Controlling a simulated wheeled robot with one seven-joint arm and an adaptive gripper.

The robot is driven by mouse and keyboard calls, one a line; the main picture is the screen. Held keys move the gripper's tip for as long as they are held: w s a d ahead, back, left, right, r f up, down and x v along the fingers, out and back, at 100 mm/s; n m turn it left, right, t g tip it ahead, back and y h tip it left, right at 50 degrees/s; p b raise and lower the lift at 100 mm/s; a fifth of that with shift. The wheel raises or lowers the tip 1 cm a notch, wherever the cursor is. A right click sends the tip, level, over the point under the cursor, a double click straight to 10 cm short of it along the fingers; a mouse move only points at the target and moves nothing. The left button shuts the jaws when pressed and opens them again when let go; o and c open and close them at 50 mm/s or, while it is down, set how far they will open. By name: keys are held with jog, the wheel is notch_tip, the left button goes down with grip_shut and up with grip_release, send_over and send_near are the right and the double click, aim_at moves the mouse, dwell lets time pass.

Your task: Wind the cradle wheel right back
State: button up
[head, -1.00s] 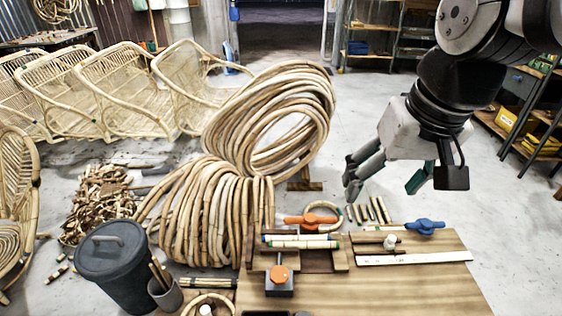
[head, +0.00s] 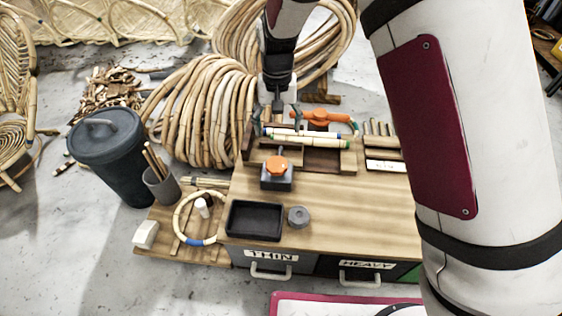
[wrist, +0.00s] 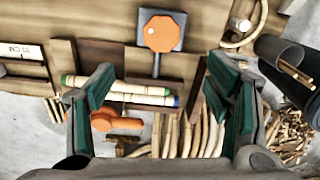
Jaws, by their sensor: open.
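The likely cradle wheel, an orange eight-sided knob (head: 276,166) on a dark grey block, stands at the near side of the wooden cradle (head: 330,158). The wrist view shows the knob (wrist: 163,32) at top centre, with a grey rod running from its block toward the cradle. Rattan poles (head: 310,138) with green and blue end marks lie across the cradle. My gripper (head: 277,115) is open and empty above the cradle's far left part. In the wrist view my green-padded gripper (wrist: 160,72) straddles the poles' area, apart from the knob. Any contact with the poles is unclear.
An orange-handled tool (head: 322,116) lies behind the poles. Large rattan coils (head: 205,115) stand behind and left. A black tray (head: 255,221) and small grey cylinder (head: 298,216) sit at the front. My arm hides the bench's right side. The front bench top (head: 360,225) is mostly clear.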

aim_at(277, 164)
jog(key=f+b, duration=0.5)
jog(key=f, duration=1)
jog(key=shift+a+f, duration=0.1)
jog(key=shift+a, duration=0.1)
jog(key=c, duration=1.1)
